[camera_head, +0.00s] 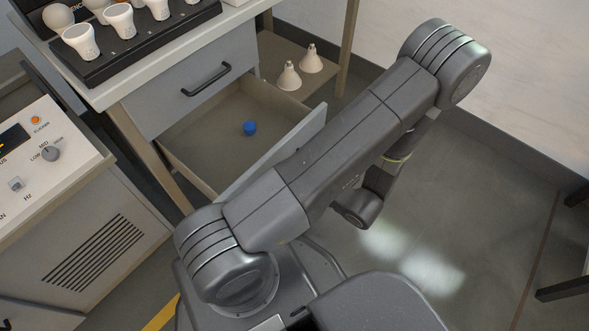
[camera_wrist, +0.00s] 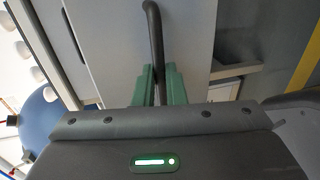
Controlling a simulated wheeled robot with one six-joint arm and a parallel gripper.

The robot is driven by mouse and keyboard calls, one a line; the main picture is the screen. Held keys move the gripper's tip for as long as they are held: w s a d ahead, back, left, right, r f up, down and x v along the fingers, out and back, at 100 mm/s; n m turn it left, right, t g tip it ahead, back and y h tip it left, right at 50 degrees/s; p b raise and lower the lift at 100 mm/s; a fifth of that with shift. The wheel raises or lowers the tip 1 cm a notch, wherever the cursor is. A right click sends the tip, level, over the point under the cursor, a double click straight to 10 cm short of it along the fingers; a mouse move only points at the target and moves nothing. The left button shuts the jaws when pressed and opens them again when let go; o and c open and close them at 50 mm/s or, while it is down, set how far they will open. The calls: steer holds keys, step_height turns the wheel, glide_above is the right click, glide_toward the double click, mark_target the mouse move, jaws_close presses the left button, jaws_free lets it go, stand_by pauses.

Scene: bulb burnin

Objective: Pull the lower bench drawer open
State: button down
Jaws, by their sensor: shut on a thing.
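The lower bench drawer (camera_head: 290,146) stands pulled out below the closed upper drawer, with its inside showing. A small blue object (camera_head: 249,128) lies on its floor. In the wrist view, the pale drawer front (camera_wrist: 108,45) fills the middle, with a dark bar handle (camera_wrist: 155,35) running down it. My gripper (camera_wrist: 156,82) has its green fingers on both sides of this handle and is shut on it. In the head view, my arm hides the gripper, the handle and part of the drawer front.
The upper drawer (camera_head: 165,98) has its own dark handle (camera_head: 206,79). Two white bulbs (camera_head: 289,76) (camera_head: 311,59) stand on a low shelf behind the open drawer. A black rack (camera_head: 140,42) with several bulbs is on the bench. A control cabinet (camera_head: 95,240) stands at left.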

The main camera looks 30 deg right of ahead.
steer(key=c, duration=1.5)
jaws_free()
steer(key=p+v, duration=0.2)
steer(key=v, duration=1.1)
steer(key=shift+s+d+p, duration=0.15)
steer(key=shift+s+p, duration=0.25)
steer(key=b+x, duration=0.2)
steer(key=x, duration=1.2)
steer(key=shift+w+r+b, duration=0.1)
steer(key=shift+b, duration=0.3)
